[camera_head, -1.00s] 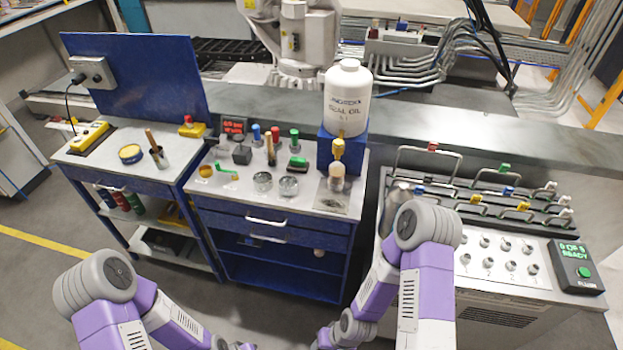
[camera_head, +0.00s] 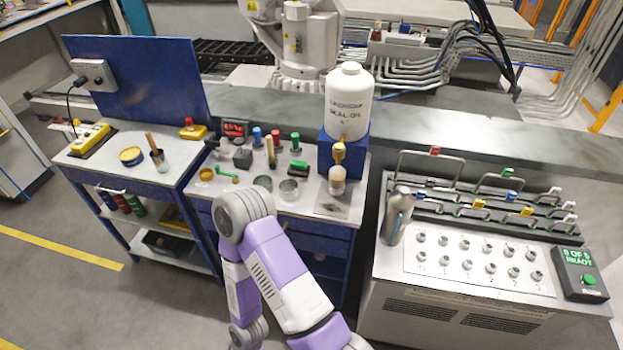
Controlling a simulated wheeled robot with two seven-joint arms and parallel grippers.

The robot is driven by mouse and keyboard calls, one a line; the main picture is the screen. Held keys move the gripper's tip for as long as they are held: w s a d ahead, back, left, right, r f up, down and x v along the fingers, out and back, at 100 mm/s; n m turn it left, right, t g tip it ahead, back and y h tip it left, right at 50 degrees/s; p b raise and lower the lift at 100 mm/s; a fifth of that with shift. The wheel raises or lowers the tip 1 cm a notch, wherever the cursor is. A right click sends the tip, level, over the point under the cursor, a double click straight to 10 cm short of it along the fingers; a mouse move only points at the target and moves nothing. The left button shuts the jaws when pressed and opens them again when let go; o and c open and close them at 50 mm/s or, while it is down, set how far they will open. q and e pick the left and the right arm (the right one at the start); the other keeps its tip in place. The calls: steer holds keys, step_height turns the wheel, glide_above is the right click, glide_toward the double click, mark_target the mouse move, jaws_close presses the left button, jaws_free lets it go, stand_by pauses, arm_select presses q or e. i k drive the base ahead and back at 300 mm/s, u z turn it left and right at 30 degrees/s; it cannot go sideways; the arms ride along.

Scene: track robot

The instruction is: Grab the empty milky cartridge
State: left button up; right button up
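A pale, milky-looking small cartridge (camera_head: 337,181) stands upright under the yellow nozzle of the seal oil dispenser, on the right of the middle bench. Its contents are too small to tell. Other small cylinders stand further left on that bench, with a blue (camera_head: 257,135), a red (camera_head: 276,138) and a green (camera_head: 295,141) top; I cannot tell whether any is milky or empty. One of my arms rises in front of the middle bench and hides part of its front. Neither of my grippers shows, and nothing held shows.
The white seal oil bottle (camera_head: 349,103) sits on a blue stand (camera_head: 343,149). A grey flask (camera_head: 397,216) stands on the right cabinet (camera_head: 388,268), beside several clamps and a display box (camera_head: 580,273). Floor is clear at left.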

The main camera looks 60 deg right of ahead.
mark_target(337, 174)
steer(key=i, duration=0.85)
steer(key=z, duration=2.2)
